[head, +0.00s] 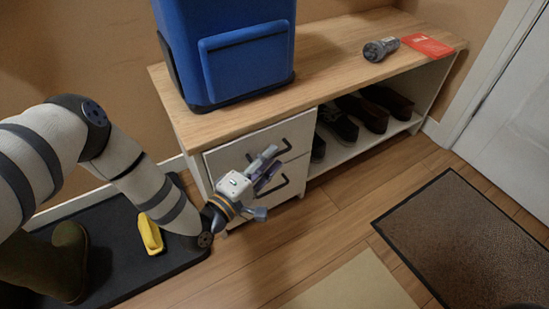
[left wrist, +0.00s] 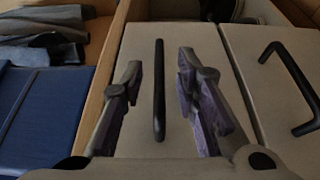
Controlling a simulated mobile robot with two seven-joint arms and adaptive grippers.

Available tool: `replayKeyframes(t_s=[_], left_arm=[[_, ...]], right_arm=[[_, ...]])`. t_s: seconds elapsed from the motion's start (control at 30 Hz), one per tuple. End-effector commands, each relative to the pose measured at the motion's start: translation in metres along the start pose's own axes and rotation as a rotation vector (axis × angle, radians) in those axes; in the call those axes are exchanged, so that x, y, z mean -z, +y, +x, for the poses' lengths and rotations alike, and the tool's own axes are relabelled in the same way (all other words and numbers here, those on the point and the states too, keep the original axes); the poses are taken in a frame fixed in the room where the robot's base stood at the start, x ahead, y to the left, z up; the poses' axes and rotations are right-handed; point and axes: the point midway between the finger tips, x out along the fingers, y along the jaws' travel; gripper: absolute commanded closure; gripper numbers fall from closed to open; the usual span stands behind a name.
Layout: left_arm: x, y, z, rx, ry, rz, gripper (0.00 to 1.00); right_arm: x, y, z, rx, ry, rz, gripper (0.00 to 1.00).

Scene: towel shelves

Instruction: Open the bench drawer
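The bench (head: 350,70) has a wooden top and two pale drawers at its left end. The upper drawer (head: 230,152) appears closed, with a dark bar handle (head: 285,147). The lower drawer (head: 296,172) appears closed too, with a similar handle (head: 284,186). My left gripper (head: 268,165) is in front of the drawers and hides part of them. In the left wrist view its fingers (left wrist: 160,88) are apart, one on each side of the upper handle (left wrist: 159,100). I cannot tell whether they touch it. The lower handle (left wrist: 291,85) is off to the right there. My right gripper is not in view.
A blue backpack (head: 240,55) stands on the bench above the drawers. A flashlight (head: 380,49) and red card (head: 427,45) lie farther right. Shoes (head: 362,112) fill the open shelf. A boot (head: 68,260) and yellow object (head: 150,234) are on the dark tray. Floor before the drawers is clear.

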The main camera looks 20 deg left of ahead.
Motion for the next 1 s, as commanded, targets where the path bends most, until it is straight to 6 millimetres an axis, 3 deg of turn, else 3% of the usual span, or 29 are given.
replayKeyframes(t_s=[0.13,0.4,0.53,1.0], left_arm=[[0.000,-0.001,0.015,0.000,0.000,0.000,0.72],[0.000,0.001,0.017,-0.001,0.000,0.001,0.72],[0.000,0.001,0.017,0.000,0.000,0.001,1.00],[-0.006,0.001,0.015,0.001,-0.001,-0.001,1.00]], right_arm=[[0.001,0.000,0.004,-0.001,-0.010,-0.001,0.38],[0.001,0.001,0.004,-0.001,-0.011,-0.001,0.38],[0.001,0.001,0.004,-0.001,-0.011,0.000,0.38],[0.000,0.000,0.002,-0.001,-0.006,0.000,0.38]])
